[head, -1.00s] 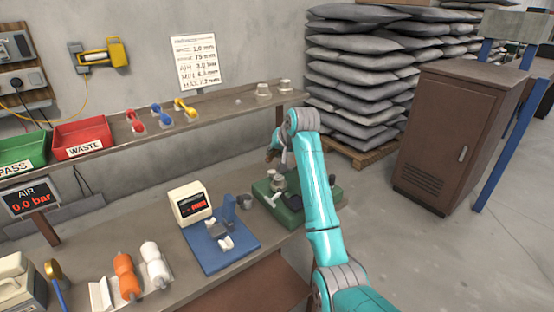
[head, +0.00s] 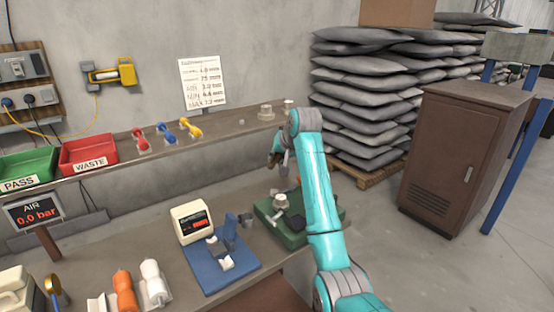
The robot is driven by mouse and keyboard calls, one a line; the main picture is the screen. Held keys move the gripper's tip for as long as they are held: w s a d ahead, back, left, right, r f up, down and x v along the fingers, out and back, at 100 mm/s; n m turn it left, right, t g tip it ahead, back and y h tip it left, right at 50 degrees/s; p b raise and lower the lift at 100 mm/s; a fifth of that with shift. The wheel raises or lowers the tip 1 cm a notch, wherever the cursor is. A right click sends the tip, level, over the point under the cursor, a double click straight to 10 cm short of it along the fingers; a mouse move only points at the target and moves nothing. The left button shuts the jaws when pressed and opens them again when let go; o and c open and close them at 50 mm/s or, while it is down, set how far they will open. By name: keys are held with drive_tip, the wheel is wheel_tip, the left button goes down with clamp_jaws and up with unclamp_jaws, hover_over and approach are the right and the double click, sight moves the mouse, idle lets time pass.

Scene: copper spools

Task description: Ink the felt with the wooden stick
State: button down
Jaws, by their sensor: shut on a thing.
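My gripper (head: 277,158) hangs at the end of the teal arm, above the back of the green base (head: 268,215), and is partly hidden by my own wrist. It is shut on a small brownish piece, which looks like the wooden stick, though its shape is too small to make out. The gripper is apart from the bench top. The green base carries a pale round knob (head: 281,201) and a dark round part (head: 297,223); my arm covers its right side. I cannot make out the felt for certain.
A blue plate (head: 230,270) with a white display box (head: 190,222) stands left of the green base. Orange (head: 125,290) and white (head: 152,283) spools stand at the front left. A shelf (head: 220,130) runs along the wall behind. A brown cabinet (head: 455,160) stands at right.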

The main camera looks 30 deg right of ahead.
drive_tip(key=shift+f, duration=0.1)
idle(0.4)
drive_tip(key=shift+f, duration=0.3)
